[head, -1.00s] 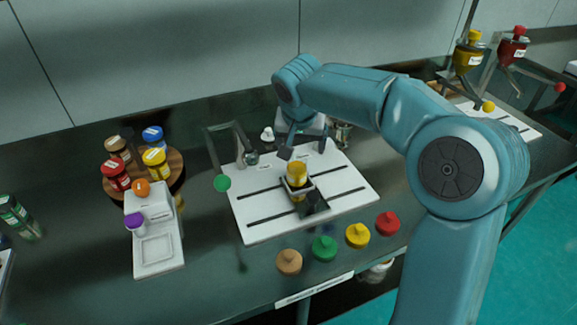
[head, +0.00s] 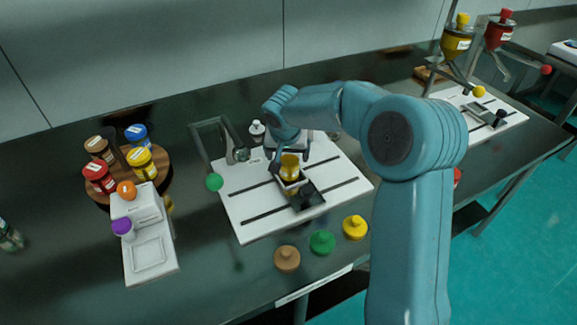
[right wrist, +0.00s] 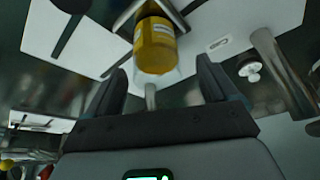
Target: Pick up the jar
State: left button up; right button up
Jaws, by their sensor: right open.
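The jar (head: 290,168), with yellow contents, stands in a small dark square holder (head: 305,200) on the white board. In the right wrist view the jar (right wrist: 155,48) shows at the top centre, just beyond my fingertips. My right gripper (right wrist: 163,75) is open, its two dark fingers apart, with the jar lined up between them. In the head view my right gripper (head: 287,153) is at the jar's upper far side; whether it touches the jar cannot be told. My left gripper is not in view.
Coloured lids, including a green one (head: 322,242), lie in front. A round wooden rack (head: 174,181) holds several jars.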

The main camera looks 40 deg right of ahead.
jog(key=x, duration=0.5)
jog(key=shift+s+f, duration=0.1)
jog(key=shift+s, duration=0.2)
jog(key=c, duration=1.1)
notch_tip(320, 180, up, 20)
jog(key=p, duration=0.3)
jog(key=shift+c, duration=0.2)
jog(key=shift+s+f+b, duration=0.15)
jog(key=shift+f+b, duration=3.45)
jog(key=shift+f, duration=0.5)
jog(key=shift+s+f+b, duration=0.15)
jog(key=shift+f+b, duration=3.4)
jog(key=shift+f, duration=0.6)
jog(key=shift+f, duration=0.15)
